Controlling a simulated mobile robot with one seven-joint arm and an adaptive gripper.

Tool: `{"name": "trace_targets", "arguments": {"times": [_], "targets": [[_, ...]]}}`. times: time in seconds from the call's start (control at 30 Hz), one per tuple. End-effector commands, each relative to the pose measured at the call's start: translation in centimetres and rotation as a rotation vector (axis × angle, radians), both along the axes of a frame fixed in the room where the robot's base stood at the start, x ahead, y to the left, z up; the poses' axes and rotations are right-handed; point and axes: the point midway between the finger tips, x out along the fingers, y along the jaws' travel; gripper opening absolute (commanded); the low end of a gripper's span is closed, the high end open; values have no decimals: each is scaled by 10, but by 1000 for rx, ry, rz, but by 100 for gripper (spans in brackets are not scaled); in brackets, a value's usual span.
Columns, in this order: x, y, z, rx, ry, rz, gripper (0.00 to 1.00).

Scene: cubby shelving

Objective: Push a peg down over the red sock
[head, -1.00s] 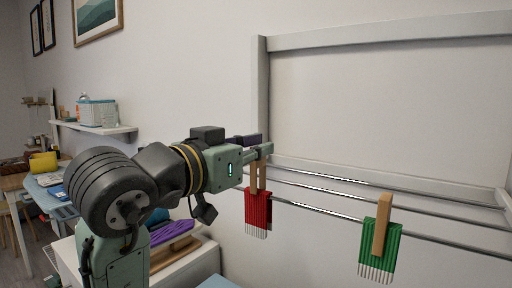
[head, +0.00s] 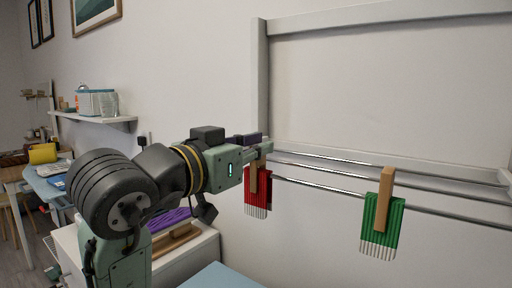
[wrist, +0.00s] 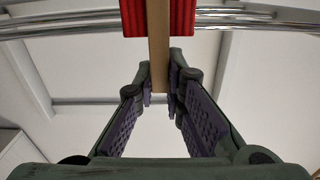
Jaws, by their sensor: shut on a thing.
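The red sock (head: 257,195) hangs over the front rod of the rack. A wooden peg (head: 254,180) stands upright over the sock's top, with a leg down its front. My gripper (head: 262,147) is shut on the peg's upper part, just above the rod. In the wrist view the peg (wrist: 158,35) runs between my gripper's fingertips (wrist: 160,82), and the red sock (wrist: 183,18) shows on both sides of it. The peg's top is hidden by the fingers in the head view.
A green sock (head: 382,225) hangs farther right on the front rod (head: 330,187) with its own wooden peg (head: 384,200). A pale rack frame (head: 261,75) rises behind. A white cabinet (head: 190,255) stands below left. The rod between the socks is clear.

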Motion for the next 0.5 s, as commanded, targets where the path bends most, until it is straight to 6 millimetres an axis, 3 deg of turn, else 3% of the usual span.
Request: {"name": "trace_targets", "arguments": {"times": [0.07,0.1,0.4,0.5], "targets": [[0,0,0,0,0,0,0],[0,0,0,0,0,0,12],[0,0,0,0,0,0,32],[0,0,0,0,0,0,34]]}}
